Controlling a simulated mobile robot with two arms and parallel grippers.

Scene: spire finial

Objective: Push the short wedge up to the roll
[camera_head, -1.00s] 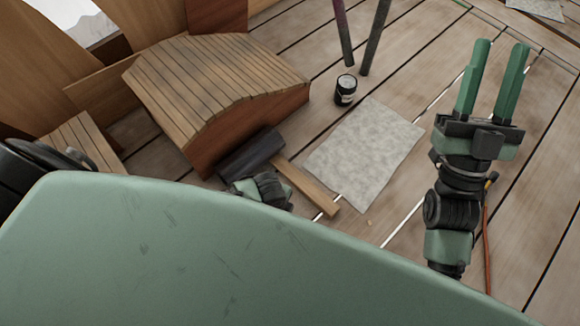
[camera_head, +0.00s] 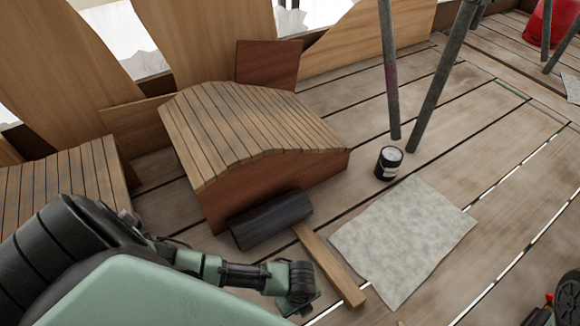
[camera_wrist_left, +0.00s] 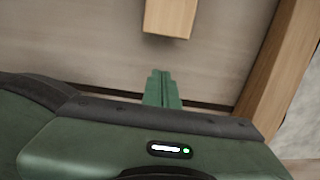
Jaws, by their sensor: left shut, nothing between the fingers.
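The roll (camera_head: 270,220) is a dark cylinder lying against the front of the slatted curved-top block. My left arm reaches in from the left in the head view, its wrist in front of the roll; its fingertips are hard to make out there. In the left wrist view my left gripper (camera_wrist_left: 162,76) is shut and empty. A short pale wooden piece (camera_wrist_left: 170,17), which looks like the short wedge, lies beyond its fingertips, with a gap between them. I cannot make out this piece in the head view. The roll is not in the wrist view. My right gripper is out of view.
A long wooden batten (camera_head: 331,266) runs from beside the roll, and also right of my fingers in the wrist view (camera_wrist_left: 281,65). A grey sheet (camera_head: 405,240), a black can (camera_head: 388,163) and the slatted block (camera_head: 245,125) are around.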

